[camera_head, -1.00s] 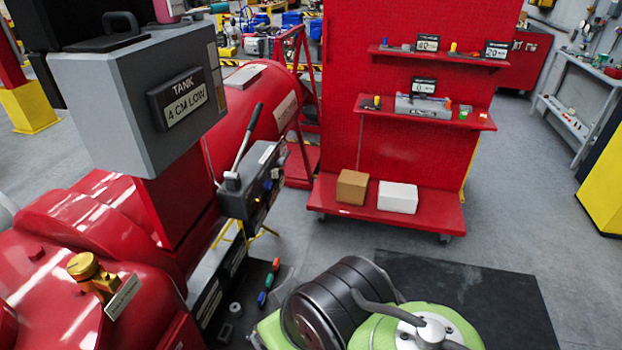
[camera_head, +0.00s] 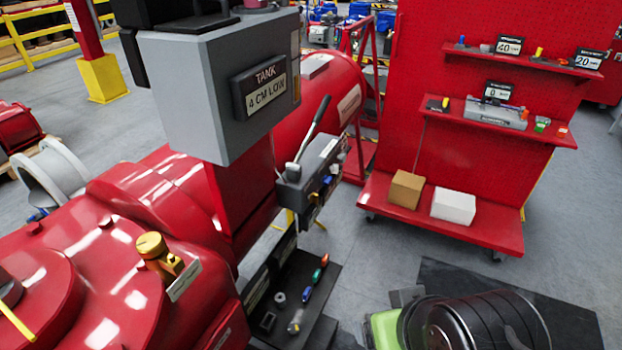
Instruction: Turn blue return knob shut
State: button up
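A grey valve block (camera_head: 312,165) with a long upright lever (camera_head: 313,128) is mounted on the side of the red machine. Small coloured knobs sit on its right face. A small blue knob (camera_head: 327,181) shows among them. It is too small to tell how far it is turned. My gripper is not in view. Only a green and black part of my arm shows at the bottom right, apart from the block.
A grey box (camera_head: 215,100) labelled "TANK 4 CM LOW" stands above the block. A dark tray (camera_head: 318,282) with several small coloured items lies below. A red shelf cart (camera_head: 440,215) stands at right. Grey floor is open between them.

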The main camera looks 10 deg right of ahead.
aim_at(325, 180)
jog(key=i+l, duration=0.85)
jog(key=i+l+z, duration=0.05)
